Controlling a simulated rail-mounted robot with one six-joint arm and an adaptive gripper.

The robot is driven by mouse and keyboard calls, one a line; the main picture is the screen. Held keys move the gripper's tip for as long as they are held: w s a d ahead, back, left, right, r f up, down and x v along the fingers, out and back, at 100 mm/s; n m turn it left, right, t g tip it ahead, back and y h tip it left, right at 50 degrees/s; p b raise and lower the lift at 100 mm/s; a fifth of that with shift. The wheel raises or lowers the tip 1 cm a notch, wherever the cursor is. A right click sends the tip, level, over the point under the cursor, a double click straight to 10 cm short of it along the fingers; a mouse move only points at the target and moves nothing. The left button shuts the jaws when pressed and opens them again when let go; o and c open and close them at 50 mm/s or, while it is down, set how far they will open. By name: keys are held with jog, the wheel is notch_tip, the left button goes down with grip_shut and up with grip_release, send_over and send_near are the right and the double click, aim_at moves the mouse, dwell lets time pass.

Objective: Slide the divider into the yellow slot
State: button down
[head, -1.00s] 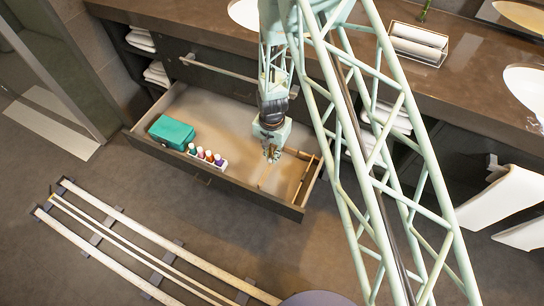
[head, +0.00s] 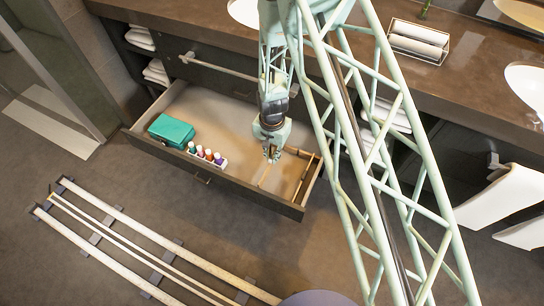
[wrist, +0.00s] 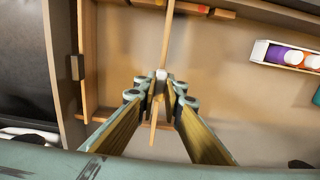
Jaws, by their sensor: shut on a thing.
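My gripper (wrist: 161,84) is shut on the divider (wrist: 154,134), a thin light-wood strip, inside the open drawer. In the wrist view the strip runs from the top edge down between my fingers, slightly slanted. In the head view my gripper (head: 271,156) hangs over the drawer's right half, and the divider (head: 263,176) shows as a thin line below it. Small wooden blocks (wrist: 223,14) line the drawer wall at the top of the wrist view; one has a red mark (wrist: 203,8). A yellowish mark near the top edge is too cropped to identify as the yellow slot.
The drawer (head: 240,190) holds a teal box (head: 171,130) and a white rack of several coloured bottles (head: 207,156) at left. A wooden strip (head: 303,181) stands near its right wall. The drawer floor between bottles and divider is clear. The counter (head: 460,75) overhangs behind.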

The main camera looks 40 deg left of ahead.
jog(key=shift+f+b, duration=0.65)
jog(key=shift+f, duration=1.3)
dwell(1.3)
jog(key=c, duration=2.7)
grip_release()
jog(key=shift+r, duration=0.1)
jog(key=shift+r, duration=5.9)
